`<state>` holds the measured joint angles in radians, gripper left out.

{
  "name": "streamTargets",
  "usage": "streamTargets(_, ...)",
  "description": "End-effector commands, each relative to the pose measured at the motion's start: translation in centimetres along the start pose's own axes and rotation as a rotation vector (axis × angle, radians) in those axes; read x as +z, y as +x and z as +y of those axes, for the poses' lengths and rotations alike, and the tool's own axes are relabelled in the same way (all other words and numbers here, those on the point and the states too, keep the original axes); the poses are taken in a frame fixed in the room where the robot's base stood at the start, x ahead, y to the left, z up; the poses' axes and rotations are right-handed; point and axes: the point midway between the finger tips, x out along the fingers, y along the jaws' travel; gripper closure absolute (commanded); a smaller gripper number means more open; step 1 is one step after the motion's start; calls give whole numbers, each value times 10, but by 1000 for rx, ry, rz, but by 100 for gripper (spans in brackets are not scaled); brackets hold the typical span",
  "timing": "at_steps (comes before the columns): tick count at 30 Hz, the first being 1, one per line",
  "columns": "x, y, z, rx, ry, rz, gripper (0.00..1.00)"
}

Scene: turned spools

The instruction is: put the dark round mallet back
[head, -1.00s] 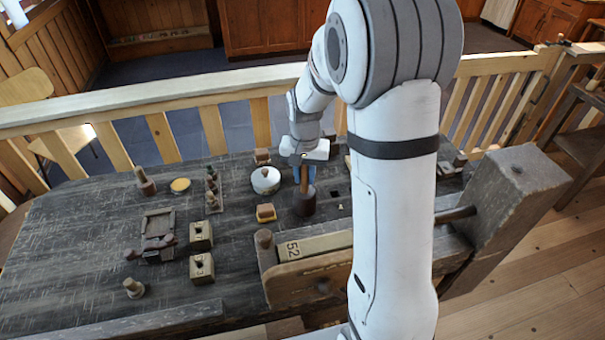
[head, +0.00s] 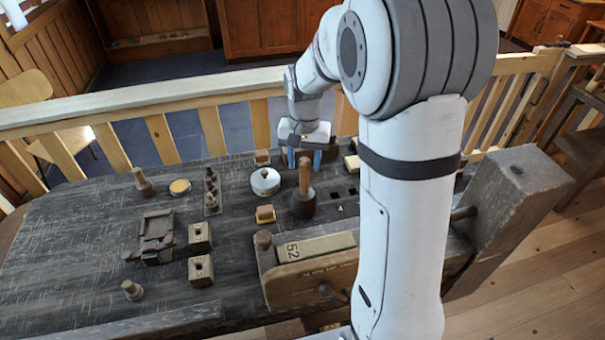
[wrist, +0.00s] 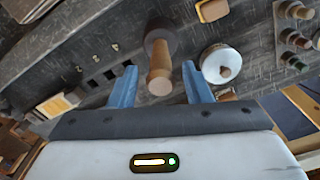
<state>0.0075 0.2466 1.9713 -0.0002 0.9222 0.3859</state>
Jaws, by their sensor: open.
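The dark round mallet (head: 304,203) stands upright on the workbench, its dark head down and its light wooden handle pointing up. In the wrist view the mallet's handle (wrist: 160,68) points toward the camera, between and beyond the fingertips. I cannot tell whether the mallet's base sits in any marked place.
Close to the mallet are a white round lidded pot (head: 265,182) and a yellow-topped block (head: 265,214). A long block marked 52 (head: 317,246) lies in front. Square holes (head: 352,191) are to the right.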

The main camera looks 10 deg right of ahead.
Motion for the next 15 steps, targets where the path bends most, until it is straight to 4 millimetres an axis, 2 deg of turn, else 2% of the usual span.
streamTargets(6,0,-44,0,-1,-1,3,56)
streamTargets(12,1,-65,0,0,-2,1,56)
streamTargets(15,9,-73,3,-4,-16,10,56)
